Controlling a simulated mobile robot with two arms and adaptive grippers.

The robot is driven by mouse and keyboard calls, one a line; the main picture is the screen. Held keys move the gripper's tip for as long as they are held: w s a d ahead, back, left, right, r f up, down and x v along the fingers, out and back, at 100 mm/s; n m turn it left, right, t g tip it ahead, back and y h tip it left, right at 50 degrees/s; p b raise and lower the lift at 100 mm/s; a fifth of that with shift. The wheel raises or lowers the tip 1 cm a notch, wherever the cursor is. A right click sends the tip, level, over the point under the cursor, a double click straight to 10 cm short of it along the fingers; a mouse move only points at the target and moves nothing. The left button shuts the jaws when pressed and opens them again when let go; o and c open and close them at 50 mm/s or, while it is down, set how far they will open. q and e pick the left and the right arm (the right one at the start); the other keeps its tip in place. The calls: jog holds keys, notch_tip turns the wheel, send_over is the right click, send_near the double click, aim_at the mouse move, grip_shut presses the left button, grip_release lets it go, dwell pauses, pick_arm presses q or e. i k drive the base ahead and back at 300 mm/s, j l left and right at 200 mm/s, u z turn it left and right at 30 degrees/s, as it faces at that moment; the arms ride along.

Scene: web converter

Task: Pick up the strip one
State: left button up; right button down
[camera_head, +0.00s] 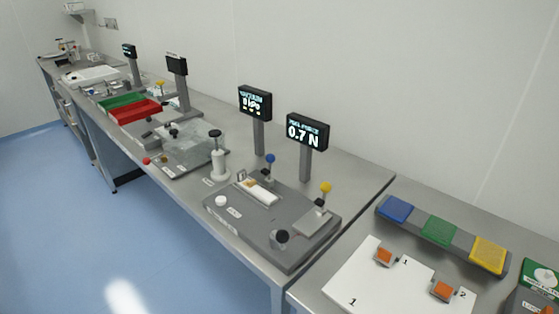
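A white sheet (375,283) lies on the near right bench, marked with numerals 1 and 2. A second orange piece (444,290) sits beside the numeral 2. Another numeral 1 is near the sheet's lower left. I cannot tell for sure which item is strip one. A narrow white piece (261,193) with a tan end lies on the grey fixture (265,225). Neither of my grippers is in view.
A rack with blue, green and yellow pads (438,231) stands behind the sheet. Two displays (307,131) on posts stand behind the fixture; one reads 0.7 N. Green and red trays (135,111) are farther left. A green-topped box (541,278) stands at the right edge.

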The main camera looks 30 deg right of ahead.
aim_at(250, 187)
jog(key=j+z, duration=0.3)
jog(key=k+j+z, duration=0.25)
jog(key=j+z, duration=0.3)
jog(key=j, duration=0.1)
